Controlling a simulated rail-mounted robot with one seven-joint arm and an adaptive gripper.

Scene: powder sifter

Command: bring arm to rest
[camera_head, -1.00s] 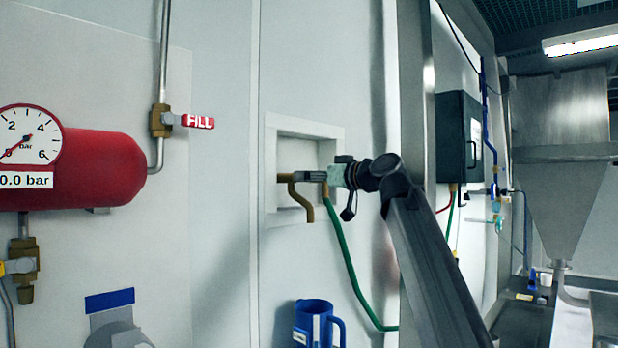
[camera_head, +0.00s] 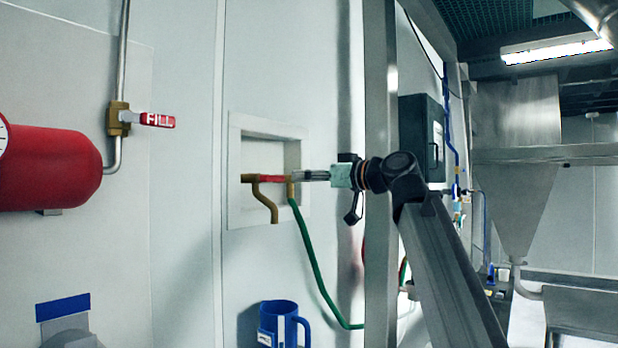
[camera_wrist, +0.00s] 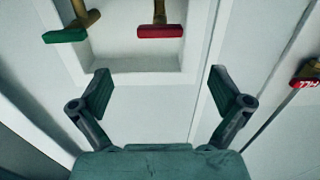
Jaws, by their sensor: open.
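My gripper (camera_head: 311,175) is open and empty, at the right side of the wall recess (camera_head: 236,205). In the head view its fingertips are close to the brass tap (camera_head: 268,205) with the red handle (camera_head: 271,178); the exact gap is hard to judge. The wrist view shows my gripper's two fingers (camera_wrist: 160,90) spread apart with only bare wall between them. There the red handle (camera_wrist: 160,31) and a green handle (camera_wrist: 66,36) lie beyond the fingertips, apart from them.
A red tank (camera_head: 48,168) and a FILL valve (camera_head: 157,120) are on the wall at left. A green hose (camera_head: 318,270) hangs below the recess. A blue jug (camera_head: 279,317) is below it. A metal post (camera_head: 380,90) and a steel hopper (camera_head: 515,200) are at right.

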